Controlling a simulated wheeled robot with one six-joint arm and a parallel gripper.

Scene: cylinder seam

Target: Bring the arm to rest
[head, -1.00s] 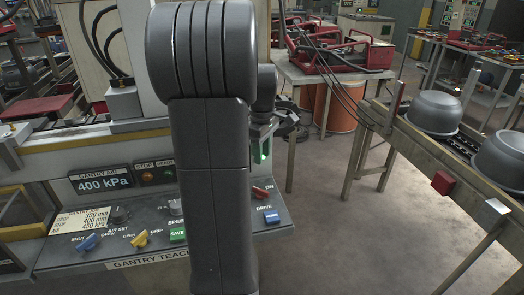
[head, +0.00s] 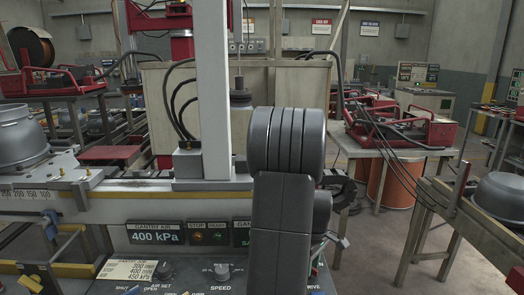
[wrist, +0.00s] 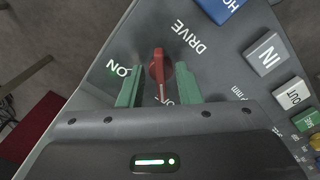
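My arm (head: 285,200) stands folded upright in front of the control console (head: 150,262) in the head view and covers part of it. My gripper shows in the wrist view (wrist: 158,72) with two green fingers apart. A red switch (wrist: 158,66) on the console appears between the fingers, with nothing clearly gripped. The word ON is printed left of the switch, and another label is mostly hidden by the gripper. In the head view the fingers are mostly hidden behind the arm.
A display (head: 157,236) reads 400 kPa. In the wrist view, a blue button (wrist: 220,8) and a grey IN button (wrist: 266,54) lie near the switch. A conveyor (head: 455,205) with a metal pot (head: 503,200) stands at right. Bare floor (head: 390,255) lies between it and the console.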

